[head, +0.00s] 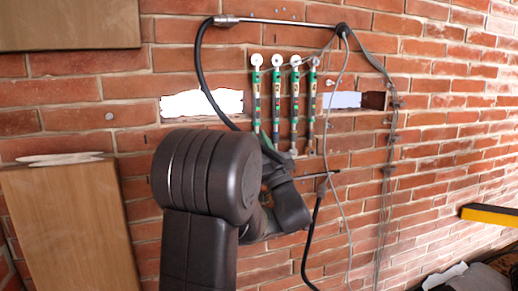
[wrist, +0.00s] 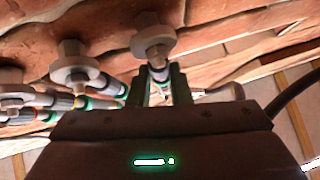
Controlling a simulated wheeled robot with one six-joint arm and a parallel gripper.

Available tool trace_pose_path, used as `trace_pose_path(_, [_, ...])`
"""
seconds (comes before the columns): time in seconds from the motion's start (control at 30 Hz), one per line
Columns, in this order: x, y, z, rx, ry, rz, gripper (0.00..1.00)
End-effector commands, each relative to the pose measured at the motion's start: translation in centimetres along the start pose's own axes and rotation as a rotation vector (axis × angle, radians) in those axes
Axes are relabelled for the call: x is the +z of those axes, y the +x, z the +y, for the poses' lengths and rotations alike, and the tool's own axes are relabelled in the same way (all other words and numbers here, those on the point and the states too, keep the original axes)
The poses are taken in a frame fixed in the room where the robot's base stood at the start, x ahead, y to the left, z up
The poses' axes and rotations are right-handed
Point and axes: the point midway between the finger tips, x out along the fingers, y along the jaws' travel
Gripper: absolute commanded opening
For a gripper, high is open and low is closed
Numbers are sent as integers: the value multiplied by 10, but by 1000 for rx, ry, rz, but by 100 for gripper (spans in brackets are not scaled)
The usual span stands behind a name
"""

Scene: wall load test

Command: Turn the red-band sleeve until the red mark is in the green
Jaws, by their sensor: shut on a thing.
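Several upright rods with coloured sleeves (head: 295,100) hang side by side on the brick wall in the head view, with green, black and red parts. Which one has the red band is too small to tell. In the wrist view my gripper (wrist: 161,88) has a finger on each side of a slim sleeve (wrist: 158,73) and is shut on it, below a round metal anchor (wrist: 154,40). The band colour and the mark on this sleeve are not clear.
Neighbouring rods with green rings (wrist: 84,103) and anchors (wrist: 76,68) lie close to the left in the wrist view. A black hose (head: 203,70) and grey cables (head: 385,140) hang around the rods. A wooden panel (head: 70,225) stands at the lower left.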

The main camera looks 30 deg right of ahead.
Motion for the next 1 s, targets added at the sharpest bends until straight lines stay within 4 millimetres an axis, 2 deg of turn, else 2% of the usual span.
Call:
trace_pose_path(0.2, [0,0,2,-63,65,-4,0])
trace_pose_path(0.47, [0,0,2,-65,67,-3,0])
trace_pose_path(0.5, [0,0,2,-65,67,-3,22])
trace_pose_path(0.6, [0,0,2,-64,67,-3,40])
trace_pose_path(1.0, [0,0,2,-63,66,-3,40])
